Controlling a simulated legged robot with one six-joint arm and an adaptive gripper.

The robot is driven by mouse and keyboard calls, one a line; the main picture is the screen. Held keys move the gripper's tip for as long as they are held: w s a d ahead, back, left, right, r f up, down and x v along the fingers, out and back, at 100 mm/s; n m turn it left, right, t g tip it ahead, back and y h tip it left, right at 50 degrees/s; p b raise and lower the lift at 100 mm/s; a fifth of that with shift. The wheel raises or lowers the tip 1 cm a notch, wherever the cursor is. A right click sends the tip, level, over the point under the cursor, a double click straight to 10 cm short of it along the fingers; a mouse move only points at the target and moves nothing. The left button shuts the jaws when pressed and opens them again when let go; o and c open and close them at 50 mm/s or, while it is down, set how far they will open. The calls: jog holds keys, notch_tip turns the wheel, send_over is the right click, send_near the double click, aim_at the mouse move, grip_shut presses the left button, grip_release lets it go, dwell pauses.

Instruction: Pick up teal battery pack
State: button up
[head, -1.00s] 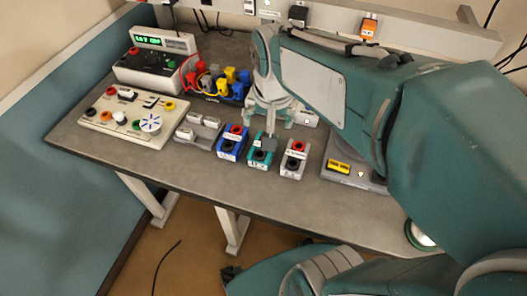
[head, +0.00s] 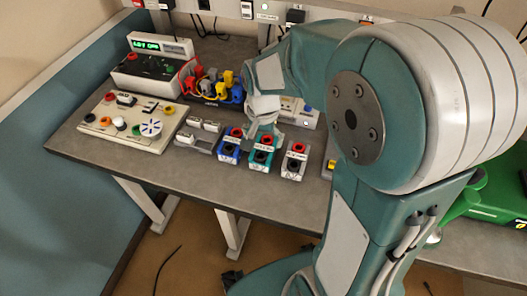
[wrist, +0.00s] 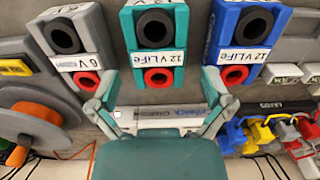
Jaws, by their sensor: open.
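The teal battery pack (head: 262,154) stands on the bench between a blue pack and a grey pack. In the wrist view the teal battery pack (wrist: 155,58) shows a black socket, a white "12 V LiFe" label and a red socket. My gripper (wrist: 160,82) is open, its fingers spread to either side of the pack's red-socket end. I cannot tell whether either finger touches it. In the head view my gripper (head: 262,128) is at the far side of the teal pack, partly hidden by my arm.
The blue pack (head: 229,150) and the grey pack (head: 294,160) stand close on each side. Behind are colored clamps (head: 225,88) and a power supply (head: 150,75). A control panel (head: 125,122) lies at left. The bench front is clear.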

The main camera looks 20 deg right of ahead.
aim_at(263, 148)
notch_tip(263, 148, down, 4)
jog(key=shift+f, duration=0.2)
jog(key=c, duration=1.1)
jog(key=shift+r, duration=0.1)
jog(key=shift+c, duration=0.2)
